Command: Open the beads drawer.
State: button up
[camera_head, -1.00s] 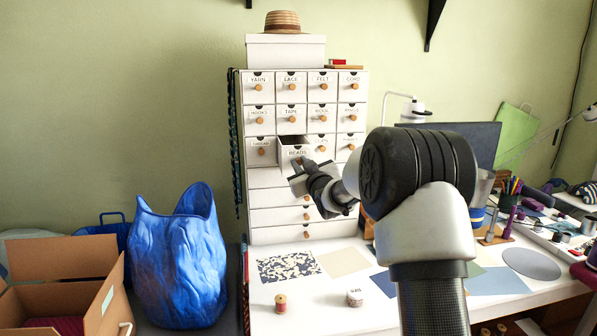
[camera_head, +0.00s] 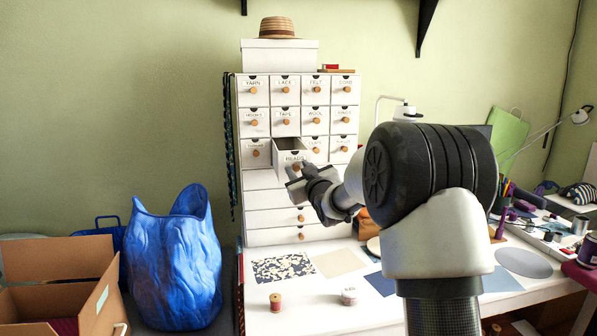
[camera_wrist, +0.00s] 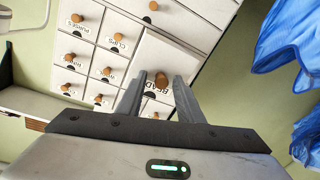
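The beads drawer (camera_head: 283,160) stands pulled out of the white cabinet, its dark inside showing above the front edge. Its white front and label also show in the wrist view (camera_wrist: 185,65). The round wooden beads knob (camera_wrist: 161,80) lies between my two fingertips. My gripper (camera_wrist: 160,76) is open around this knob, with a narrow gap visible on each side. In the head view my gripper (camera_head: 299,181) is at the drawer's front and hides part of it.
The white drawer cabinet (camera_head: 257,207) has several labelled drawers, which look shut. A blue bag (camera_head: 175,260) and a cardboard box (camera_head: 60,262) stand to the left. A thread spool (camera_head: 275,302) and a small round tin (camera_head: 348,297) stand on the white table (camera_head: 310,318).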

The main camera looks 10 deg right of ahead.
jog(key=s+d, duration=0.2)
jog(key=s, duration=1.5)
jog(key=shift+s, duration=0.15)
